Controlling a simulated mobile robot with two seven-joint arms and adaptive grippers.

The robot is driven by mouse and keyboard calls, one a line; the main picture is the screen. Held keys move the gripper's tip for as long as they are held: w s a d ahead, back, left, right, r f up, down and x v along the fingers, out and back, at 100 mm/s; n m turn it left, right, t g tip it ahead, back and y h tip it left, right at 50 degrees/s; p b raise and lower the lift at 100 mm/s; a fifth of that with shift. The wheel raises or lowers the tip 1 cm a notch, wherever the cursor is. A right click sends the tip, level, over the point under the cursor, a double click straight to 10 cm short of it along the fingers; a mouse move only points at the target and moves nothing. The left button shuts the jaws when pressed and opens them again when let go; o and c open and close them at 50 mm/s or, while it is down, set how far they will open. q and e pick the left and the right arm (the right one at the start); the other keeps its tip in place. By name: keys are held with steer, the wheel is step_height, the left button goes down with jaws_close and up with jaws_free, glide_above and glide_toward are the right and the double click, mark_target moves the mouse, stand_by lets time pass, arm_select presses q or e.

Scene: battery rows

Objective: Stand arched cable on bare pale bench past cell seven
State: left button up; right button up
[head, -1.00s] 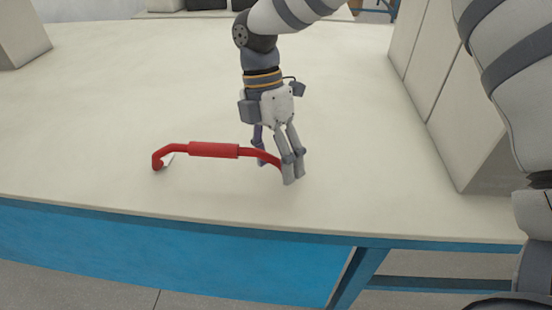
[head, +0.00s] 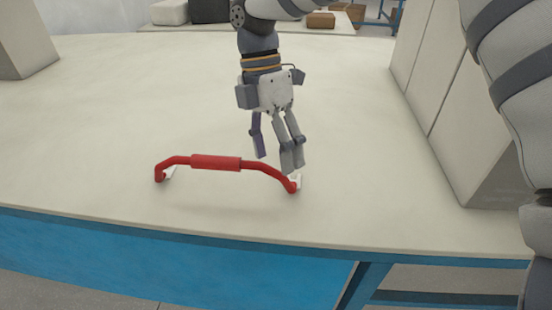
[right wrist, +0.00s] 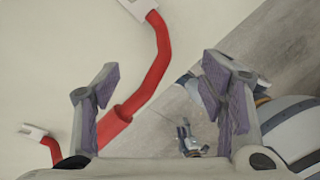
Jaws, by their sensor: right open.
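The red arched cable (head: 215,162) has a thicker red sleeve in its middle and white tips at both ends. It appears to stand on the pale bench (head: 120,110) near the front edge, both ends down and the middle raised. In the right wrist view the cable (right wrist: 152,65) curves between the fingers. My right gripper (head: 275,160) is open and empty, just behind and above the cable's right end, and looks clear of it. A small gripper-like part (right wrist: 188,140), perhaps my left gripper, shows low in the right wrist view; its jaws are unclear.
A pale block (head: 25,40) stands at the far left, and tall pale boxes (head: 455,120) stand at the right. The bench's blue front (head: 170,255) drops to the floor close before the cable. The bench is bare around the cable and behind it.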

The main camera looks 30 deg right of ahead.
steer(key=v, duration=0.6)
steer(key=shift+r, duration=0.2)
stand_by(0.4)
